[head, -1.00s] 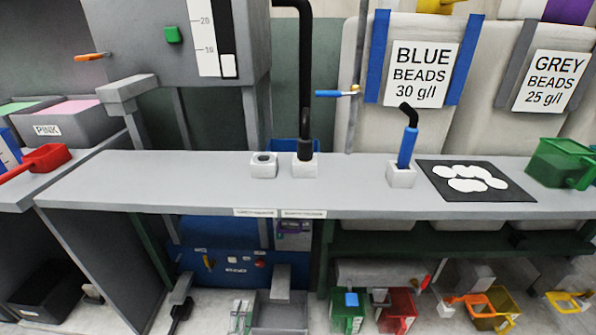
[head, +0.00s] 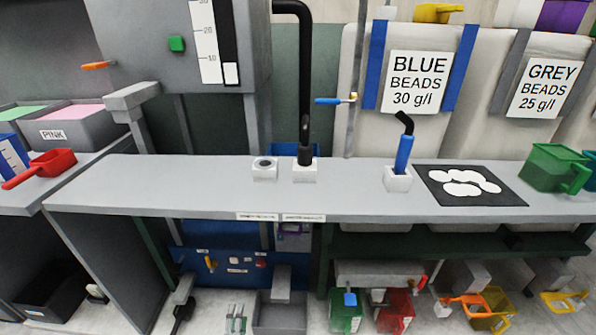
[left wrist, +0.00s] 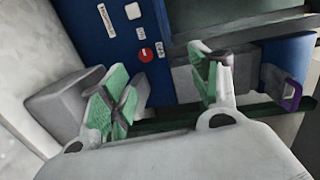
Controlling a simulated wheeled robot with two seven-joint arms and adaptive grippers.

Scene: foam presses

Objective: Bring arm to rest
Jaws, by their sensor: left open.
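My left gripper (head: 236,318) is low at the bottom edge of the head view, in front of the blue panel (head: 222,268) under the bench. In the left wrist view its green-padded fingers (left wrist: 160,75) stand apart with nothing between them. Beyond them the blue panel (left wrist: 92,38) shows a red round button (left wrist: 146,54) and white labels. A grey block (left wrist: 62,105) lies beside the left finger in that view. My right gripper is in neither view.
The grey bench top (head: 200,187) lies above the gripper, mostly clear at left. A dark mat (head: 430,192) with white discs and a green scoop (head: 556,168) are at right. Green (head: 345,318) and red (head: 396,312) scoops are low at right.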

